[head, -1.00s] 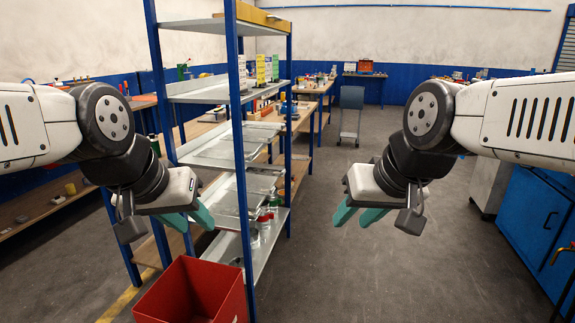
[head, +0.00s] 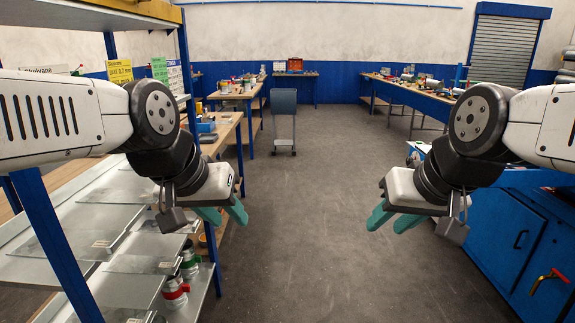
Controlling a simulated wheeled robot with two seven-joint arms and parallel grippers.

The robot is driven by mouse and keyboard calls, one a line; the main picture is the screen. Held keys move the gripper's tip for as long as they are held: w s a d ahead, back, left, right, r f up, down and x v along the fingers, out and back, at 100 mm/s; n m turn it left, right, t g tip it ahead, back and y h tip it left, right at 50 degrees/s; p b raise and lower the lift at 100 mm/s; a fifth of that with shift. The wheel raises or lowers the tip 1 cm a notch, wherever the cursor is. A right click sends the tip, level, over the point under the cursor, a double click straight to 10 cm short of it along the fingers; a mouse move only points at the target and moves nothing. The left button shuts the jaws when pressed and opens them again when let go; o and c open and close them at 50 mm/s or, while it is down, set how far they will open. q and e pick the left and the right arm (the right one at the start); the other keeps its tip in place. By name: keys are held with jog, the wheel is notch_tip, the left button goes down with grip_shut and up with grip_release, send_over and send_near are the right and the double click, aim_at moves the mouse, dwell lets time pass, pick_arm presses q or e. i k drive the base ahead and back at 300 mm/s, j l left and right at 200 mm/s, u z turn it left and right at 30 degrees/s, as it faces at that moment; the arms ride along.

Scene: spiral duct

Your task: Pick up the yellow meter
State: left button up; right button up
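I cannot make out a yellow meter in the head view; the items on the far benches are too small to tell. My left gripper (head: 222,215) is at left centre, in front of the shelf's right edge, its teal fingers apart and nothing between them. My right gripper (head: 394,219) hangs over the open floor at right of centre, its teal fingers also apart and empty. Neither gripper touches anything.
A metal shelf unit (head: 75,235) with blue posts stands close on the left. Blue cabinets (head: 525,240) stand on the right. Workbenches (head: 437,101) line both sides further off. A grey trolley (head: 283,115) stands far ahead. The floor (head: 310,230) between is clear.

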aim_at(199, 105)
jog(key=i, duration=2.1)
jog(key=i+l+u, duration=0.1)
jog(key=i+u, duration=0.25)
jog(key=i, duration=0.25)
jog(key=i+l+u, duration=0.4)
jog(key=i, duration=0.2)
jog(key=i+l+u, duration=0.35)
jog(key=i, duration=0.2)
jog(key=i+l+u, duration=0.55)
jog(key=l, duration=0.25)
jog(key=i+l+u, duration=0.15)
jog(key=u, duration=0.9)
jog(key=i+l+u, duration=0.15)
jog(key=l+u, duration=0.25)
jog(key=l, duration=0.25)
jog(key=l+u, duration=0.35)
jog(key=l, duration=0.25)
jog(key=l+u, duration=0.4)
jog(key=l, duration=0.9)
jog(key=k+l, duration=0.1)
jog(key=l, duration=0.55)
jog(key=k+l+u, duration=0.1)
jog(key=l, duration=1.1)
jog(key=k+u, duration=0.05)
